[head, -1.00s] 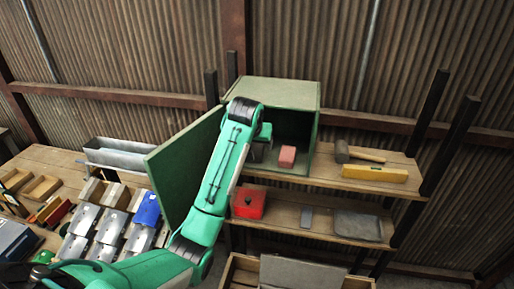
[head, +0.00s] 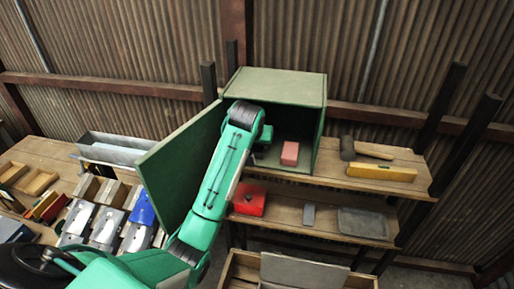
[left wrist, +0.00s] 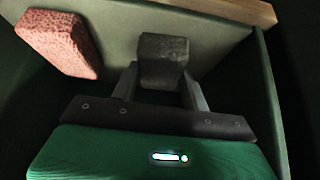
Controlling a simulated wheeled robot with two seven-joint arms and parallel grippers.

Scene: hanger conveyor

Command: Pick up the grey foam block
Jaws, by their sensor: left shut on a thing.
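The grey foam block (left wrist: 163,58) shows in the left wrist view as a small dark grey block between my left gripper's fingers. My left gripper (left wrist: 161,88) is shut on it, inside the open green cabinet (head: 277,86). In the head view my left gripper (head: 259,154) is at the cabinet's left side, mostly hidden by its own wrist, and I cannot make out the block clearly there. My right gripper is not in view.
A pink block (head: 290,153) stands right of my gripper in the cabinet; it also shows in the wrist view (left wrist: 62,42). The cabinet door (head: 178,161) is open to the left. A mallet (head: 348,148) and yellow level (head: 381,173) lie right of the cabinet.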

